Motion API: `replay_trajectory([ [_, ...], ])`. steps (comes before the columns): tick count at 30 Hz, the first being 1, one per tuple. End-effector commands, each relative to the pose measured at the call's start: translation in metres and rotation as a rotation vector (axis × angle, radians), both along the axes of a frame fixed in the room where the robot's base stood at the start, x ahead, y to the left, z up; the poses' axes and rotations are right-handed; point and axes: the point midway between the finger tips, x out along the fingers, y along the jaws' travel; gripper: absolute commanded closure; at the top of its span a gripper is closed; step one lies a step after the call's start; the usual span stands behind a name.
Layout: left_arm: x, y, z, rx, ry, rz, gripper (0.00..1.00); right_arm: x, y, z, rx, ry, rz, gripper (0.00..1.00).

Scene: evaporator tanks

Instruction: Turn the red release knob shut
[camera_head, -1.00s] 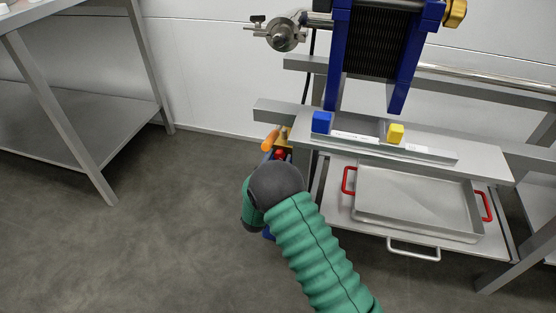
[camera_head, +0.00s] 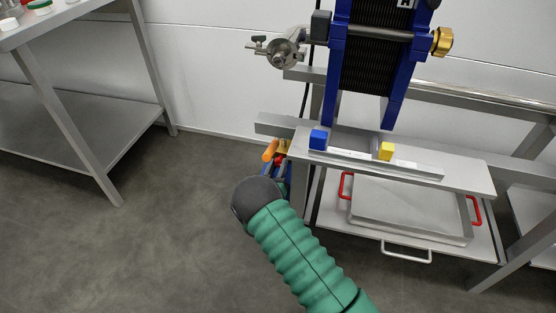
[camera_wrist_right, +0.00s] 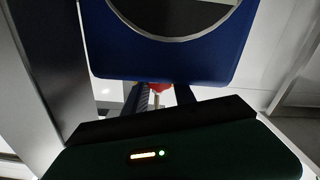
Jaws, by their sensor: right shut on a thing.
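The red release knob (camera_head: 279,160) shows as a small red patch beside an orange part and brass fittings, left of the rack's lower shelf. In the right wrist view the red knob (camera_wrist_right: 159,86) sits below a blue housing, between my two dark fingers. My right gripper (camera_wrist_right: 163,94) is shut on it. The knob is mostly hidden by the fingers and the housing, so its turn angle cannot be told. In the head view my green-sleeved right arm comes up from below and covers most of the gripper. My left gripper is in neither view.
An orange part (camera_head: 270,151) sits close to the knob. A tray (camera_head: 410,205) with red handles lies below. A steel table (camera_head: 55,105) stands left; the floor between is clear.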

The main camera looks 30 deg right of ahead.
Motion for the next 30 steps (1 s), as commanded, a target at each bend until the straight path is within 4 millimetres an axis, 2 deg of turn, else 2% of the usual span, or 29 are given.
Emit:
replay_trajectory([
  [6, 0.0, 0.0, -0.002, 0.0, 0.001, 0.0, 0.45, 0.0, 0.001, -0.001, 0.0, -0.001, 0.001, 1.0],
  [7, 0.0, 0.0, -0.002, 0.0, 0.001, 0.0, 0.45, 0.0, 0.001, -0.001, 0.001, -0.002, 0.001, 0.66],
  [12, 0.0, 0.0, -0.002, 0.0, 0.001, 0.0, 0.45, 0.0, 0.001, -0.001, 0.001, -0.003, 0.001, 0.47],
  [23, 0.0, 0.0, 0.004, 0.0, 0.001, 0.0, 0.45, -0.004, 0.006, 0.001, 0.003, -0.003, 0.001, 0.47],
  [26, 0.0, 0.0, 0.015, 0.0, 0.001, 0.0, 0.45, -0.015, 0.02, 0.004, 0.003, 0.001, 0.004, 0.47],
  [30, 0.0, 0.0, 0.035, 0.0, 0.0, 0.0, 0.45, -0.041, 0.05, 0.005, 0.002, 0.003, 0.005, 0.47],
])
